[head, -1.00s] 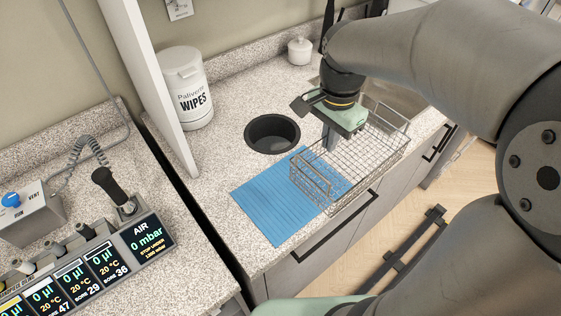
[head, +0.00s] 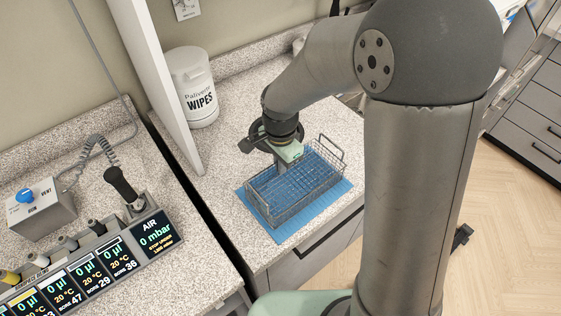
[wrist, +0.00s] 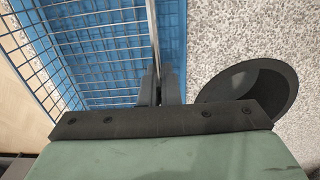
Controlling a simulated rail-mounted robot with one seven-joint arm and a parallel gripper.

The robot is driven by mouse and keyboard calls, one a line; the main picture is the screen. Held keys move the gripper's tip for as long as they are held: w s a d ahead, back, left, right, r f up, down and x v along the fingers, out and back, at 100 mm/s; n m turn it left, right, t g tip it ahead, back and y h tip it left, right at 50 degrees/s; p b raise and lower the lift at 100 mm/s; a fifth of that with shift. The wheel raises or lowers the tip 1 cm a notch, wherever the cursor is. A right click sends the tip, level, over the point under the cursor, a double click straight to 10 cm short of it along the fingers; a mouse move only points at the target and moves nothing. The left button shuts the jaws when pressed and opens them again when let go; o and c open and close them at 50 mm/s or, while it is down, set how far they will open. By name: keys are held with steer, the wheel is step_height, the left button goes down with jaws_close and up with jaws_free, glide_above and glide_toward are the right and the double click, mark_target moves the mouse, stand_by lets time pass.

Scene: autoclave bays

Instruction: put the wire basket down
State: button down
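The wire basket (head: 308,203) is a rectangular metal mesh tray with a raised handle at its right end. In the head view it is level over the blue mat (head: 311,213) on the speckled counter. I cannot tell whether its bottom touches the mat or is just above it. My gripper (head: 280,163) points down at the basket's far long side. In the wrist view my fingers (wrist: 160,88) are closed about the rim of the basket (wrist: 100,40), with the blue mat (wrist: 178,30) showing below. The fingertips are partly hidden.
A white wipes tub (head: 193,90) stands behind, near a white upright panel (head: 160,85). The counter's front edge is close to the mat. A control panel (head: 100,260) fills the lower left.

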steer(key=shift+f, duration=0.1)
steer(key=shift+f, duration=0.15)
steer(key=c, duration=1.7)
jaws_free()
step_height(320, 180, up, 13)
steer(key=shift+f+b, duration=0.2)
steer(key=shift+b, duration=0.35)
steer(key=s+d+f+n, duration=0.1)
steer(key=s+d+n, duration=0.2)
steer(key=s+d, duration=0.2)
steer(key=s+d+f+n, duration=0.1)
steer(key=s+d+n, duration=0.3)
steer(key=s, duration=0.2)
steer(key=s+d+f+n, duration=0.1)
steer(key=s+d+n, duration=0.2)
steer(key=s+d, duration=0.2)
steer(key=shift+s+d+f+t, duration=0.2)
steer(key=shift+s+d+t, duration=0.1)
steer(key=shift+s, duration=0.1)
